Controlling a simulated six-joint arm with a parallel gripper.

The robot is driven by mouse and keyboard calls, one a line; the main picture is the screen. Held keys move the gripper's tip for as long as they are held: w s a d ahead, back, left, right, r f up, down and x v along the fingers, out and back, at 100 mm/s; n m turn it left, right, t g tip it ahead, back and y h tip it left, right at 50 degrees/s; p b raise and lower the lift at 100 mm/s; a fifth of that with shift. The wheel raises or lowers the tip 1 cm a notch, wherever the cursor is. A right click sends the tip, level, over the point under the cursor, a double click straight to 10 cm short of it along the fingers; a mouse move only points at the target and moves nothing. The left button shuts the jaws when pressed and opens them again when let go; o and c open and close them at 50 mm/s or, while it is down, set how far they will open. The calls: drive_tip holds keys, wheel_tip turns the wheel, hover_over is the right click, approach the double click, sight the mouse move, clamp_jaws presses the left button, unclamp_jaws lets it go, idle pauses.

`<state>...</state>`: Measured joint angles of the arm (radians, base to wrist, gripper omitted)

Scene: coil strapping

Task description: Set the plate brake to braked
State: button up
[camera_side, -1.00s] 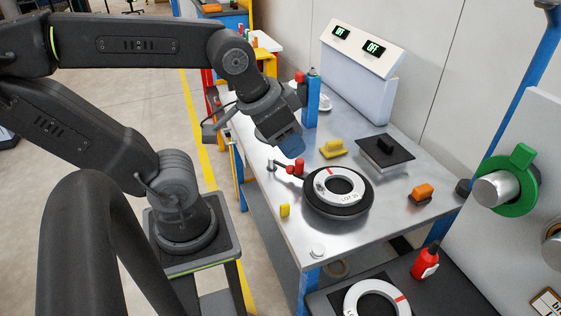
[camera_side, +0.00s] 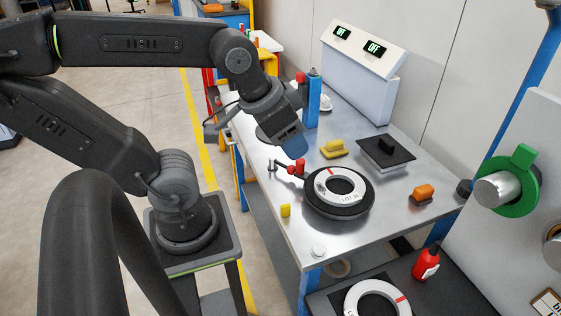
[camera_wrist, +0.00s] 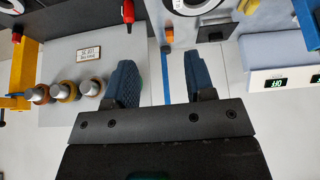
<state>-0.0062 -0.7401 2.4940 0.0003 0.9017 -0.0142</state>
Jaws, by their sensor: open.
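A white coil ring (camera_side: 322,187) with a red mark and lot lettering lies on a black round plate (camera_side: 338,212) on the steel bench.
A yellow block (camera_side: 285,210) stands left of the plate. A yellow-handled piece (camera_side: 334,149), a black square pad (camera_side: 400,153) and an orange block (camera_side: 423,192) lie behind and right. A blue post (camera_side: 312,103) rises behind my gripper. A display box (camera_side: 354,60) reads OFF.

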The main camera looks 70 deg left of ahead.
drive_tip(key=w+a+n+g, duration=0.1)
drive_tip(key=w+a+n, duration=0.1)
drive_tip(key=w+a+f+n+g, duration=0.1)
drive_tip(key=w+a+n, duration=0.1)
drive_tip(key=n, duration=0.1)
drive_tip(key=w+a+n+g, duration=0.1)
drive_tip(key=w+a+n, duration=0.1)
drive_tip(key=w+n, duration=0.1)
drive_tip(key=shift+a+f+y, duration=0.25)
drive_tip(key=shift+a+y, duration=0.1)
drive_tip(key=shift+y, duration=0.05)
drive_tip(key=n+g+h, duration=0.2)
drive_tip(key=n+g, duration=0.3)
drive_tip(key=n, duration=1.1)
hover_over(284, 167)
drive_tip(key=w+a, duration=0.2)
drive_tip(key=w, duration=0.1)
drive_tip(key=w+a+f+x, duration=0.1)
drive_tip(key=w+x, duration=0.2)
drive_tip(key=x, duration=2.3)
drive_tip(key=shift+a, duration=0.1)
drive_tip(key=shift+c, duration=0.2)
clamp_jaws()
